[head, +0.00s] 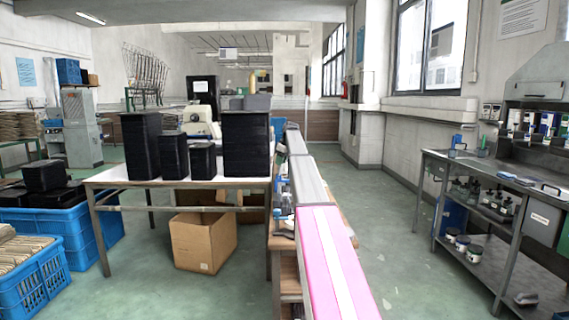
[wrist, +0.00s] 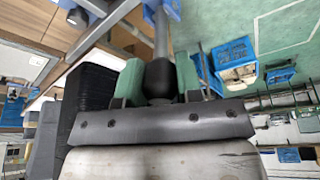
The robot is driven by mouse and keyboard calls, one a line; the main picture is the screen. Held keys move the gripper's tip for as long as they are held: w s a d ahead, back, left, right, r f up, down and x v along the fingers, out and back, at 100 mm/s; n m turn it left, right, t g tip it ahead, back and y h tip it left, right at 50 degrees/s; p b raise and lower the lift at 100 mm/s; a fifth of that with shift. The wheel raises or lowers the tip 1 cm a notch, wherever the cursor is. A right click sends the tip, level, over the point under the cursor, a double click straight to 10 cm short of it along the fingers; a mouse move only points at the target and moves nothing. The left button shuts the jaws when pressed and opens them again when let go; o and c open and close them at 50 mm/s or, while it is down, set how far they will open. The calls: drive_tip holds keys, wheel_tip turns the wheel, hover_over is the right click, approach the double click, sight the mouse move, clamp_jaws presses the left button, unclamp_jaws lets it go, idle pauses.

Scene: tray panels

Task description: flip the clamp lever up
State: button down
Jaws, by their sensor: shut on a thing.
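The clamp lever shows in the wrist view as a grey rod (wrist: 161,36) with a black knob (wrist: 160,80) on its end. A blue part (wrist: 171,9) is at the rod's far end, cut by the top edge. My gripper (wrist: 160,77) has its green fingers on both sides of the knob and is shut on it. The knob's lower end is hidden by my gripper's dark body.
In the head view, a narrow bench with a pink and white panel (head: 330,265) runs up the middle. A table with black tray stacks (head: 246,145) stands left, with a cardboard box (head: 203,242) below. A metal workbench (head: 500,180) is right. The green floor between is clear.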

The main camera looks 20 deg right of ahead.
drive_tip(key=shift+w+a+h, duration=0.15)
drive_tip(key=shift+a+h, duration=0.4)
drive_tip(key=shift+h, duration=0.25)
drive_tip(key=c, duration=0.8)
unclamp_jaws()
drive_tip(key=shift+a, duration=0.1)
drive_tip(key=v, duration=1)
drive_tip(key=shift+w+r, duration=0.1)
drive_tip(key=shift+r, duration=0.3)
